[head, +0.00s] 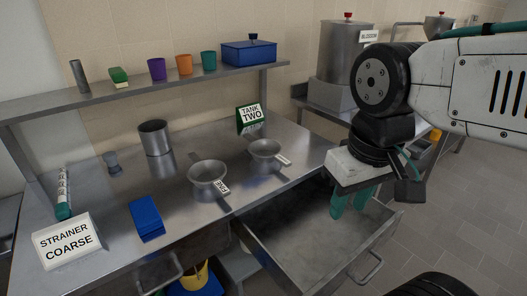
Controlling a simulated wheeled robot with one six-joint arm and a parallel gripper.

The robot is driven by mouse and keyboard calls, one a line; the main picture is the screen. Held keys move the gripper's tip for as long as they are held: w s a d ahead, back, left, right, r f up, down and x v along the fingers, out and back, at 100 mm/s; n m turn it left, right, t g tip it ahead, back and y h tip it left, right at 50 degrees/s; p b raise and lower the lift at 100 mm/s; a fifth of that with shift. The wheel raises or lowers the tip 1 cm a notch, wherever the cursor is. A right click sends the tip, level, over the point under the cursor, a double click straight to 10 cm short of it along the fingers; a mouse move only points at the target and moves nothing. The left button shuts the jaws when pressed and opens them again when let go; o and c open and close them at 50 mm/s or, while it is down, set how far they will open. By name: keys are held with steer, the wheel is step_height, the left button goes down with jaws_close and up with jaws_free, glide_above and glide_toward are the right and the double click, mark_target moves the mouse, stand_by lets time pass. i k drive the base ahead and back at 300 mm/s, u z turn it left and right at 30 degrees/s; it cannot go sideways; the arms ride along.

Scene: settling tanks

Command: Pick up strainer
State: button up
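Two metal bowl-shaped strainers with short handles stand on the steel bench. The nearer strainer (207,174) has a handle tag that seems to read FINE. The farther strainer (265,150) has a white handle tag too small to read. A white sign (67,241) reading STRAINER COARSE stands at the bench's front left. My gripper (350,205), with teal fingers pointing down, hangs over the open drawer, to the right of both strainers and apart from them. Its fingers look spread with nothing between them.
The open drawer (290,238) juts out below the bench front and looks empty. A steel pot (155,138), blue cloths (146,217) and a green TANK TWO sign (250,118) stand on the bench. A shelf (130,91) with cups and a blue box (249,54) runs behind.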

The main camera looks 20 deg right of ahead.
mark_target(262, 150)
steer(key=k, duration=0.5)
steer(key=u, duration=2.15)
steer(key=i, duration=1.3)
steer(key=z, duration=3.15)
steer(key=i, duration=0.5)
